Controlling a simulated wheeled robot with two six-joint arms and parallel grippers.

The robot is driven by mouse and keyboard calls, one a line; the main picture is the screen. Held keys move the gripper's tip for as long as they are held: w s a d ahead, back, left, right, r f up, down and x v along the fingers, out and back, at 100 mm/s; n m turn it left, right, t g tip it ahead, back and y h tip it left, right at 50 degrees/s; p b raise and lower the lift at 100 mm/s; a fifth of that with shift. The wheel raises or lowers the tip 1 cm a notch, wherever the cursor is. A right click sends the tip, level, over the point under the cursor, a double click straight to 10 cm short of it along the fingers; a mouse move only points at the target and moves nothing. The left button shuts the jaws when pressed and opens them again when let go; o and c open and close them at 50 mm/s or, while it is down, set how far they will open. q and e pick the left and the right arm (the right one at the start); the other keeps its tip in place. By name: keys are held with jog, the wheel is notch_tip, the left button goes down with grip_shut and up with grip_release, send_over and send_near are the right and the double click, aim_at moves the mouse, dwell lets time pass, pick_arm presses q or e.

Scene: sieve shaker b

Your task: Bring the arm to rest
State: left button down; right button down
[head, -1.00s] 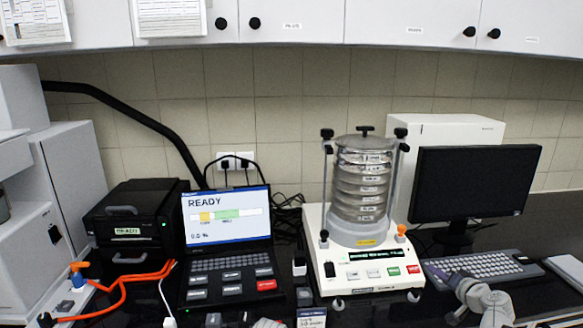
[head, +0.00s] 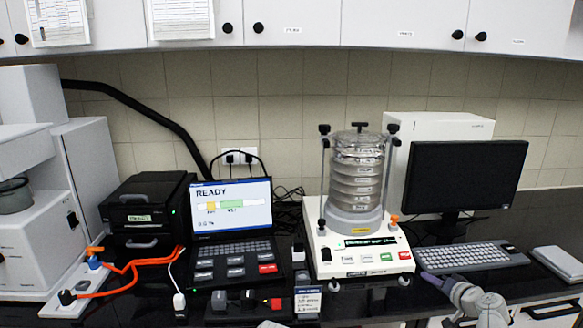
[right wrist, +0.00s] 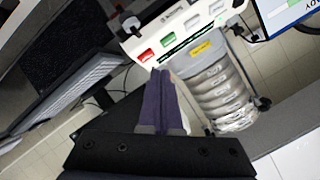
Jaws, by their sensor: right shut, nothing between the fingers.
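My right gripper (head: 428,277) is low at the right in the head view, in front of the keyboard and beside the sieve shaker's right front corner. In the right wrist view its purple fingers (right wrist: 161,72) lie together, shut, with nothing between them. They point toward the shaker's button panel, and I see no clear contact. The sieve shaker (head: 325,262) stands upright with its stack of clear sieves (head: 357,180) clamped between two rods. My left gripper is not in view.
A black monitor (head: 465,175), a keyboard (head: 470,257) and a white box (head: 562,265) are at the right. A laptop-like console (head: 232,205) reading READY and a black printer (head: 145,205) stand left of the shaker. Orange cables (head: 130,264) lie at the left. Wall cabinets (head: 370,25) hang above.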

jog(key=s+a+f+n+g+y, duration=0.1)
jog(key=s+a+f+n+g, duration=0.15)
jog(key=a, duration=0.55)
jog(key=s+a+f+n+g+y, duration=0.1)
jog(key=s+a+f+g, duration=0.15)
jog(key=a, duration=0.55)
jog(key=s+a+f+n+g+y, duration=0.1)
jog(key=s+a+f+n+g, duration=0.15)
jog(key=a, duration=0.45)
jog(key=s+a+f+n+g+h, duration=0.2)
jog(key=s+a, duration=0.3)
jog(key=s, duration=0.4)
jog(key=s+a+f+n+g+h, duration=0.1)
jog(key=s+a+f+g+h, duration=0.3)
jog(key=s, duration=0.5)
jog(key=shift+s+a+n+h, duration=0.15)
jog(key=shift+a+n+h, duration=0.35)
jog(key=shift+a, duration=0.5)
